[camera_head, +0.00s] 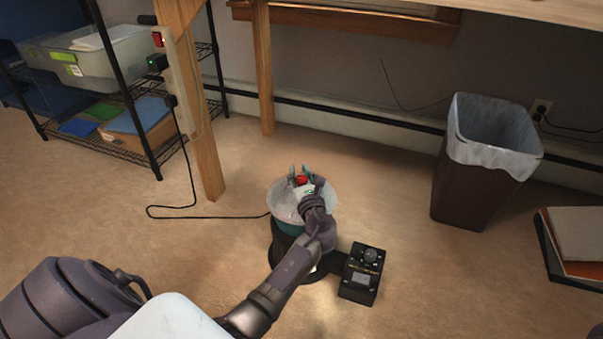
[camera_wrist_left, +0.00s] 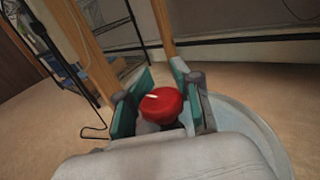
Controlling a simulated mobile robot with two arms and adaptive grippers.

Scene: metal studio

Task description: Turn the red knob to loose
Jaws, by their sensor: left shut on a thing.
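The red knob (camera_head: 301,180) sits at the top of a round device with a pale, clear-looking lid (camera_head: 283,198) and a dark base, standing on the floor. My left gripper (camera_head: 300,173) reaches in over the lid with its fingers at the knob. In the left wrist view the red knob (camera_wrist_left: 162,104) lies between the two teal-padded fingers (camera_wrist_left: 165,95), which are shut on it. The knob's underside and part of the lid are hidden by my gripper and arm. My right gripper does not show.
A black control box (camera_head: 362,274) with a dial stands right of the device. A wooden table leg (camera_head: 203,150) and a black cable (camera_head: 190,205) are to the left. A lined waste bin (camera_head: 475,180) stands at the right. Wire shelves (camera_head: 130,92) are at the upper left.

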